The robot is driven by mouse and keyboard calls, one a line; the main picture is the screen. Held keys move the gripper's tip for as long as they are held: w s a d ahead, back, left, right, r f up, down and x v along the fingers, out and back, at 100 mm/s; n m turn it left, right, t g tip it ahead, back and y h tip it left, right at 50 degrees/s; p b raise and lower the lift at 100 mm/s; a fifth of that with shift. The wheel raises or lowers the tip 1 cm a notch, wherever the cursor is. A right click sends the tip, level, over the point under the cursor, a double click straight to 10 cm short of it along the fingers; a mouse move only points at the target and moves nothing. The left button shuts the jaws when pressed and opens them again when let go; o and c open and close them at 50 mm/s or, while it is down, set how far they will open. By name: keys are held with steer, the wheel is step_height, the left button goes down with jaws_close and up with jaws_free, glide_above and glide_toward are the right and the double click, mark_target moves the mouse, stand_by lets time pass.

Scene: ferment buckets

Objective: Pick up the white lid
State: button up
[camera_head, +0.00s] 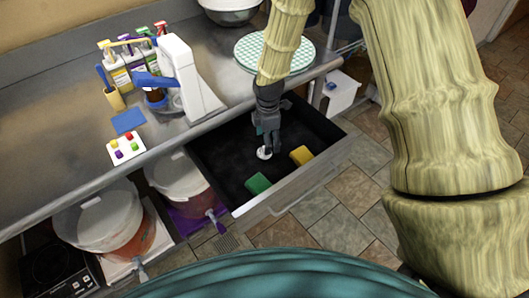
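A small round white object (264,154), which looks like the white lid, lies on the dark floor of the open drawer (228,175). My gripper (268,149) reaches down into the drawer, with its fingertips right at this white object. The fingers are small and dark here, so I cannot tell whether they are open or shut on it, or whether they touch it. Larger whitish covers also top the bucket (105,215) and the second bucket (176,172) under the counter.
A green block (258,184) and a yellow block (301,155) lie near the drawer's front wall. The steel counter (60,130) behind holds a white appliance (190,80), several bottles (118,70), a checkered round mat (290,52) and a metal bowl (230,10).

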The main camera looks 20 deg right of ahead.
steer(key=shift+w+a+f+p, duration=0.1)
steer(key=shift+f+p, duration=0.15)
steer(key=shift+f, duration=0.4)
steer(key=shift+s+a+f+p, duration=0.1)
steer(key=shift+f+p, duration=0.1)
steer(key=shift+f, duration=0.4)
steer(key=shift+w+a+f+p, duration=0.1)
steer(key=shift+f+p, duration=0.15)
steer(key=shift+f, duration=1.25)
steer(key=c, duration=0.9)
